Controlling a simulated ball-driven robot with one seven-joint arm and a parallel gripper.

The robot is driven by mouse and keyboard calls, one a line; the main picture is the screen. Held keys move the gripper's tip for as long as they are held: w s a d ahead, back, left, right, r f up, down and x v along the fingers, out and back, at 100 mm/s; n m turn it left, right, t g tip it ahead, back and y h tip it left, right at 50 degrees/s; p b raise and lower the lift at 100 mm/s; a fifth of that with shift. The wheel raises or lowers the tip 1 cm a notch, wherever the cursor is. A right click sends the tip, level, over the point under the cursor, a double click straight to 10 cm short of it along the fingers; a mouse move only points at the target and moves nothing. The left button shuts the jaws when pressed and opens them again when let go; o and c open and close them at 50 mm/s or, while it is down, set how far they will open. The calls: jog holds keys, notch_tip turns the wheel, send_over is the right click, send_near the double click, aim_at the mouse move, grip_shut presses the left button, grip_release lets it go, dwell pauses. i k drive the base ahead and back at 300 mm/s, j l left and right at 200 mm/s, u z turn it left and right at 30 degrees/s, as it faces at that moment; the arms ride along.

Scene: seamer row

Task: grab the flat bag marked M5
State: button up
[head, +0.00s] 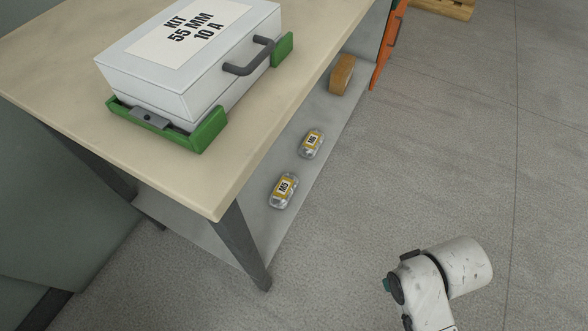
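The flat bag marked M5 (283,191) is a clear, silvery bag with a yellow label. It lies on the grey lower shelf (262,229) under the table, near the shelf's open edge and the near table leg. A similar bag (311,143) with a yellow label, its marking hard to read, lies farther back on the same shelf. A white link of my arm shows at the lower right, over the floor and apart from the bags. My gripper is not in view.
The table (190,181) overhangs the shelf and bears a white case (200,52) marked KIT 55 MM 10 A in a green holder (203,133). A dark leg (246,245) stands left of the M5 bag. A brown block (342,74) lies farther back. Floor to the right is clear.

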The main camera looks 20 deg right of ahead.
aim_at(281, 195)
jog(key=i+j+z, duration=0.1)
jog(key=i+j, duration=0.15)
jog(key=i+j+z, duration=0.1)
jog(key=i+j, duration=0.15)
jog(key=j, duration=0.2)
jog(key=i+j+z, duration=0.1)
jog(key=j, duration=0.25)
jog(key=i, duration=0.1)
